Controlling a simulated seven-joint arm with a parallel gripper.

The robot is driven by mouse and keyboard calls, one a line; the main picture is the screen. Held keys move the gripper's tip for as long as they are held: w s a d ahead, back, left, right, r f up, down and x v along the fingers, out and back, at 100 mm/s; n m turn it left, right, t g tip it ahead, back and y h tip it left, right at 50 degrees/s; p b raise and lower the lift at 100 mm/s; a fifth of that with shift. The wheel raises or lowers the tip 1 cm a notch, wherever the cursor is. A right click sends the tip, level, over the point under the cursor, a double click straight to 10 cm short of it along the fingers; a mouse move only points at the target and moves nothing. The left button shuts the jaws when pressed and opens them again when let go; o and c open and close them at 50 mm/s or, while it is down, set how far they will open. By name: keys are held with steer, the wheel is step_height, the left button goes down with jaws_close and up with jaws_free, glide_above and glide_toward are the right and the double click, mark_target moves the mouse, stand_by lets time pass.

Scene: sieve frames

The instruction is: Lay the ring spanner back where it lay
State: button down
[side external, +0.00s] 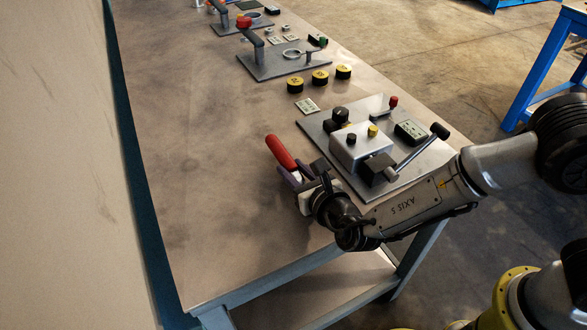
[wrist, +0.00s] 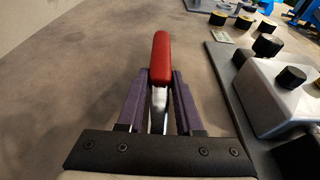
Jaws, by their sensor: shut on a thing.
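My gripper (side external: 297,180) is low over the near part of the bench, left of the silver box. It is shut on a tool with a red handle (side external: 280,152) and a bright metal shank, which I take for the ring spanner. In the wrist view the red handle (wrist: 160,58) points away from me, past the purple fingers of my gripper (wrist: 160,85). The shank (wrist: 158,105) runs back between the fingers. No ring end shows. I cannot tell whether the tool touches the bench.
The silver box (side external: 361,147) with knobs and a black-handled lever stands on a grey plate (side external: 312,126) close at right. Several yellow-black discs (side external: 320,77) and a label (side external: 307,106) lie farther back. The bench (side external: 200,150) is bare at left.

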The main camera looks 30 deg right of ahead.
steer(key=shift+r, duration=0.1)
steer(key=c, duration=0.6)
jaws_free()
steer(key=shift+f, duration=0.2)
steer(key=shift+o, duration=0.2)
steer(key=shift+r, duration=0.1)
steer(key=shift+s+r, duration=0.15)
steer(key=shift+s, duration=0.05)
steer(key=v, duration=1.1)
steer(key=shift+s, duration=0.35)
